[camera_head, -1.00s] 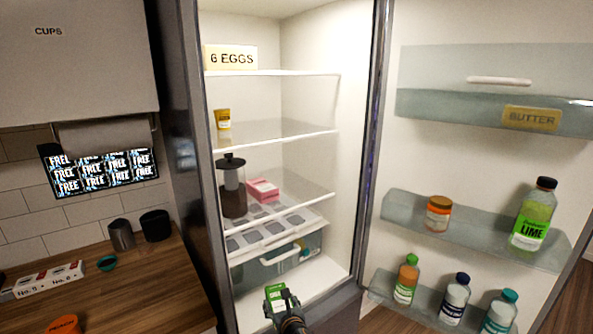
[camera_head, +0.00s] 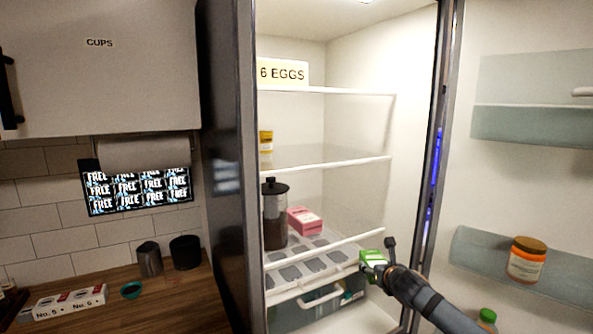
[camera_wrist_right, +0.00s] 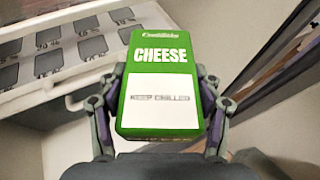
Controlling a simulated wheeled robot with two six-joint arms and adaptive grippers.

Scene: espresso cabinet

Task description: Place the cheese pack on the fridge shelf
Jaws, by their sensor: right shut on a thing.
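The cheese pack (camera_head: 372,258) is a green box with a white panel. In the right wrist view its label (camera_wrist_right: 160,57) reads CHEESE and KEEP CHILLED, and it sits between both fingers. My right gripper (camera_head: 380,262) is shut on it, at the right front of the open fridge, near the front edge of a lower shelf (camera_head: 340,243). Whether the pack touches the shelf, I cannot tell. The fridge shelves hold a pink box (camera_head: 304,221), a dark press jug (camera_head: 275,215) and a yellow jar (camera_head: 266,140). My left gripper is not in view.
The top shelf carries a 6 EGGS sign (camera_head: 283,73). A drawer (camera_head: 318,305) lies below. The open fridge door at the right has a rack with an orange jar (camera_head: 527,260). A wooden counter (camera_head: 160,310) with cups is left. The middle shelf's right side is clear.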

